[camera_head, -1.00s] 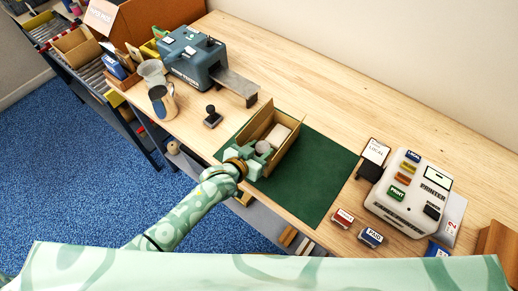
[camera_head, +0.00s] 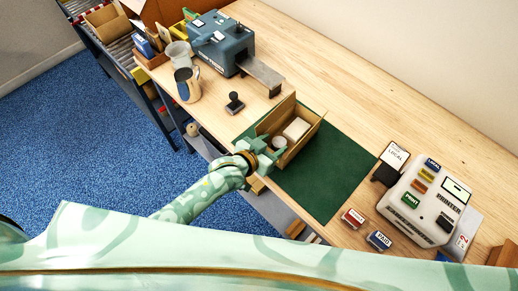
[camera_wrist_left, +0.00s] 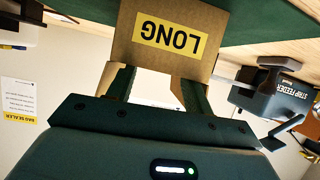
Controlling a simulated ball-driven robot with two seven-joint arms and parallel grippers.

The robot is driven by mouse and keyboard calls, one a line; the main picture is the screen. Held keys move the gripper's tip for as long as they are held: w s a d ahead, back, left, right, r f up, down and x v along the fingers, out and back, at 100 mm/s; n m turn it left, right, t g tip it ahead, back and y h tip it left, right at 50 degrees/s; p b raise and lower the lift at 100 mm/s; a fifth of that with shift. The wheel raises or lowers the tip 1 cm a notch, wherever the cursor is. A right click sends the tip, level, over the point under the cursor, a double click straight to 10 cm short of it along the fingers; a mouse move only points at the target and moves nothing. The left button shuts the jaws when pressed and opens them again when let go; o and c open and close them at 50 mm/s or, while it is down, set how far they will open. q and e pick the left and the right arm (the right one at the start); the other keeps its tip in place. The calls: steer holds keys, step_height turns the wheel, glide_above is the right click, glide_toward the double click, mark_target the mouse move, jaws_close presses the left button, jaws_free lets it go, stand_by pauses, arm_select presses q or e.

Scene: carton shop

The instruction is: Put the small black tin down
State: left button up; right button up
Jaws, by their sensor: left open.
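An open cardboard carton (camera_head: 309,116) stands on the green mat (camera_head: 322,185). A small round thing with a pale grey top (camera_head: 280,142) is in its near end; it may be the tin, but I see no black on it. A white block (camera_head: 297,129) lies beside it in the carton. My left gripper (camera_head: 272,151) is open at the carton's near end, close around the round thing; whether it touches is unclear. In the left wrist view, the carton's end with a yellow LONG label (camera_wrist_left: 172,36) and a white surface (camera_wrist_left: 154,88) show beyond the jaws. My right gripper is out of view.
A blue-grey strip feeder (camera_head: 221,43), a black hand stamp (camera_head: 235,103) and a metal jug (camera_head: 187,85) stand to the left. The mat's right part is bare.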

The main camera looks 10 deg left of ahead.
arm_select(q)
steer(key=p+v, duration=0.1)
steer(key=v, duration=0.8)
steer(key=shift+s+r, duration=0.15)
steer(key=shift+r, duration=0.1)
steer(key=s+a+f+g+y, duration=0.1)
steer(key=s+a+f+y, duration=0.2)
steer(key=f, duration=0.4)
steer(key=s+a+f+n+g, duration=0.1)
steer(key=s+a+f+g, duration=0.2)
steer(key=f, duration=0.4)
steer(key=s+a+f+y, duration=0.2)
steer(key=s+a+f, duration=0.2)
steer(key=a+f, duration=0.15)
steer(key=s+a+f+g, duration=0.2)
steer(key=s+f, duration=0.2)
steer(key=s, duration=0.4)
steer(key=s+a+f+g+y, duration=0.1)
steer(key=s+a+f+g, duration=0.1)
steer(key=s+f, duration=0.2)
steer(key=s+a+f+n+g+y, duration=0.1)
steer(key=s+f, duration=0.3)
steer(key=s, duration=0.7)
steer(key=shift+s+a+f+g, duration=0.2)
steer(key=shift+s+a+g, duration=0.2)
steer(key=shift+a, duration=0.3)
